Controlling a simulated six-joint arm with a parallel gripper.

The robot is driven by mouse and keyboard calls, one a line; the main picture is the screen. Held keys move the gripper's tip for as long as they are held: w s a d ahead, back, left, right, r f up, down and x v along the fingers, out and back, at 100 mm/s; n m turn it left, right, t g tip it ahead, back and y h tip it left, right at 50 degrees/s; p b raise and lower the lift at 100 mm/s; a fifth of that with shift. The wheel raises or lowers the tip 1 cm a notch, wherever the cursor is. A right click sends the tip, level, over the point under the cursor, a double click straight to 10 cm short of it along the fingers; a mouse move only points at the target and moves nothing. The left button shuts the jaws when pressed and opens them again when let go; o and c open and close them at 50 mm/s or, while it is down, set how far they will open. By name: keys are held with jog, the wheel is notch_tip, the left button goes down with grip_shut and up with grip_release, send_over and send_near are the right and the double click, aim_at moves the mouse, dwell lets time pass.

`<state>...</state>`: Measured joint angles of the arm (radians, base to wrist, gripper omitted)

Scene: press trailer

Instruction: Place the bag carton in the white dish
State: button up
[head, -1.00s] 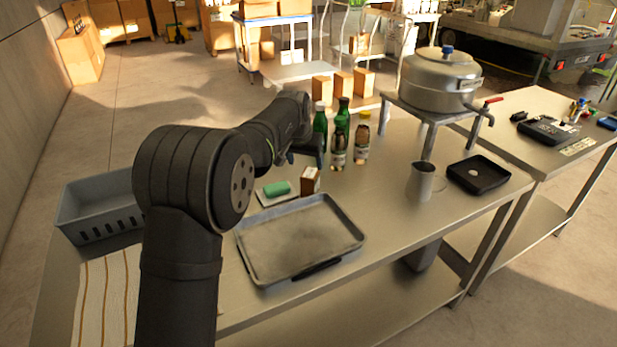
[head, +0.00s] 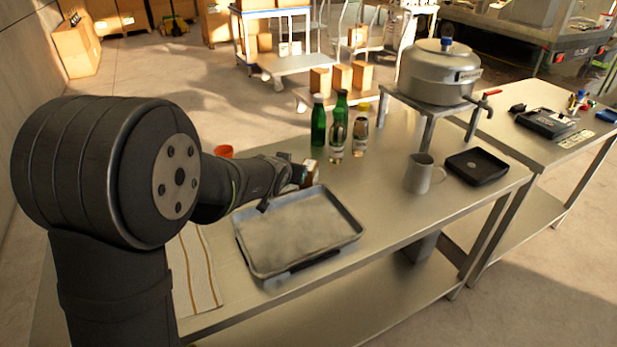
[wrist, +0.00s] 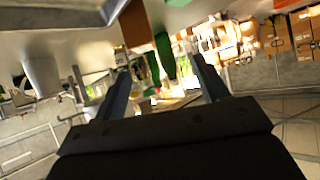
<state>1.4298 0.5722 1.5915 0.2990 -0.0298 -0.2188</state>
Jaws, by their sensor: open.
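The bag carton, a small brown and white box (head: 312,167), stands behind the grey metal tray, partly hidden by my gripper in the head view. In the wrist view a brown carton side (wrist: 134,24) shows at the top, near the fingertips and outside their grip. My gripper (head: 296,176) is at the carton's left; whether it touches cannot be told. In the wrist view its two fingers (wrist: 160,68) are spread with nothing held between them. The white dish is hidden behind my arm in the head view.
The grey tray (head: 262,268) lies just in front of my gripper. Green bottles (head: 318,125) and clear bottles (head: 360,136) stand behind. An orange cup (head: 224,152) shows beyond my arm. A metal jug (head: 418,176) and black tray (head: 476,167) are at right.

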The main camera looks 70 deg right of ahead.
jog(key=g+h, duration=0.1)
jog(key=h, duration=0.1)
send_near(311, 165)
jog(key=shift+m, duration=0.3)
jog(key=x, duration=0.4)
jog(key=shift+w+d+f, duration=0.1)
jog(key=shift+d, duration=0.2)
jog(key=shift+w+f+x, duration=0.15)
jog(key=shift+x, duration=1.2)
jog(key=shift+w+f+x, duration=0.15)
jog(key=shift+x, duration=1.2)
jog(key=shift+a, duration=0.1)
jog(key=c, duration=1.2)
jog(key=shift+c, duration=0.2)
jog(key=shift+r, duration=0.15)
